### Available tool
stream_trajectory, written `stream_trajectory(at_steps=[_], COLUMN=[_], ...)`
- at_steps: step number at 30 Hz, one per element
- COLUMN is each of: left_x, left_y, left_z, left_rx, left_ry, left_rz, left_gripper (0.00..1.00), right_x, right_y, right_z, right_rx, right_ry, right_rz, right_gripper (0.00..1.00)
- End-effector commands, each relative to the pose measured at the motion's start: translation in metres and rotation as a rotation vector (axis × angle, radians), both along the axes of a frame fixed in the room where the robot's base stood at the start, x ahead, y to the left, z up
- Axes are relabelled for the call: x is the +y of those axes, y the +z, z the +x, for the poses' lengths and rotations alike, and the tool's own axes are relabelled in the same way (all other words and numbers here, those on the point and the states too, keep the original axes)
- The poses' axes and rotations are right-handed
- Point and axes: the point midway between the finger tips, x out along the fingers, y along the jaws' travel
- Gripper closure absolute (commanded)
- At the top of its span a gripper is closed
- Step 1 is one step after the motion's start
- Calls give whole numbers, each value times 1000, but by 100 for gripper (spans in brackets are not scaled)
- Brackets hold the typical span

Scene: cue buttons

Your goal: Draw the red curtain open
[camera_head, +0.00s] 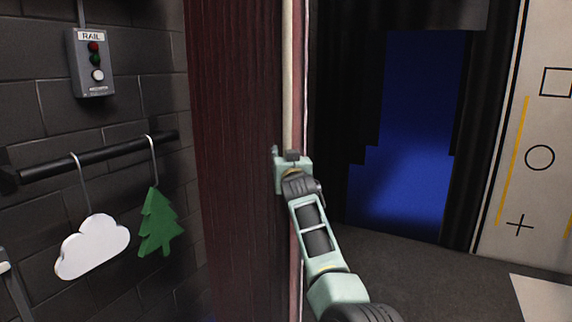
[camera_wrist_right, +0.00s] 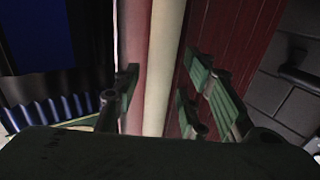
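The red curtain (camera_head: 235,150) hangs as a tall dark-red sheet left of centre in the head view, with a pale cream strip (camera_head: 288,75) along its right edge. It also shows in the right wrist view (camera_wrist_right: 240,40), with the cream strip (camera_wrist_right: 163,60) in the middle. My right gripper (camera_head: 289,160) is at this edge, about mid-height in the head view. In the right wrist view its fingers (camera_wrist_right: 160,95) stand apart, one on each side of the strip. Whether they touch the cloth cannot be told.
Right of the curtain is an opening with dark drapes (camera_head: 340,100) and a blue backdrop (camera_head: 405,130). A marked pale panel (camera_head: 535,130) stands at far right. On the left wall are a RAIL button box (camera_head: 92,62), a bar (camera_head: 100,158), a white cloud (camera_head: 92,246) and a green tree (camera_head: 158,225).

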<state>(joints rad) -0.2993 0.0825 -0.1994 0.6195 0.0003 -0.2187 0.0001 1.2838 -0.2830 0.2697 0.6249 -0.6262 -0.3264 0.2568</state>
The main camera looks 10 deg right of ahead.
Motion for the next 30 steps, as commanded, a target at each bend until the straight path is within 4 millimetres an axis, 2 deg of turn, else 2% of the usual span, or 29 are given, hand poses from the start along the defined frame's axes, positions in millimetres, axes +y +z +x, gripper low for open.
stream_trajectory(at_steps=[6, 13, 18, 30], left_x=[-2, -2, -2, -2], left_y=[0, 0, 0, 1], left_z=[0, -1, -1, 0], left_rx=[1, 2, 2, 1], left_ry=[0, 0, 0, 0], left_rz=[-2, -3, -3, -3], left_gripper=[60, 60, 60, 60], right_x=[0, 1, 1, 0], right_y=[45, 80, 90, 89], right_z=[0, 0, 0, 0], right_rx=[-5, -1, 0, 2], right_ry=[1, 2, 2, 0], right_rz=[-2, 0, 0, 1], right_gripper=[61, 61, 61, 61])
